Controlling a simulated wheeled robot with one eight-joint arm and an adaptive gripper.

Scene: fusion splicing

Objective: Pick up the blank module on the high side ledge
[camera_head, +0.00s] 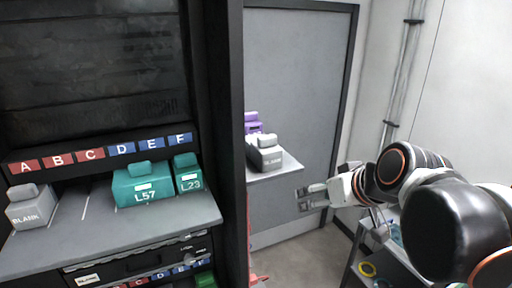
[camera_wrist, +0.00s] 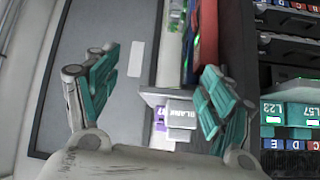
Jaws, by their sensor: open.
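The blank module (camera_head: 267,158) is a light grey block with a darker labelled front, sitting on the high side ledge (camera_head: 288,167) beside the dark rack. In the wrist view the blank module (camera_wrist: 183,112) shows with its label, between my fingers and nearer the right one. My gripper (camera_head: 304,199) is open and empty, to the right of the ledge and lower in the head picture, apart from the module. In the wrist view my gripper (camera_wrist: 160,76) shows two teal-padded fingers spread wide.
A purple module (camera_head: 252,122) stands on the ledge behind the blank one. The rack shelf (camera_head: 90,215) holds another BLANK module (camera_head: 30,208) and teal modules L57 (camera_head: 144,188) and L23 (camera_head: 188,176). A cart (camera_head: 387,262) stands below my arm. The grey door (camera_head: 300,80) is behind the ledge.

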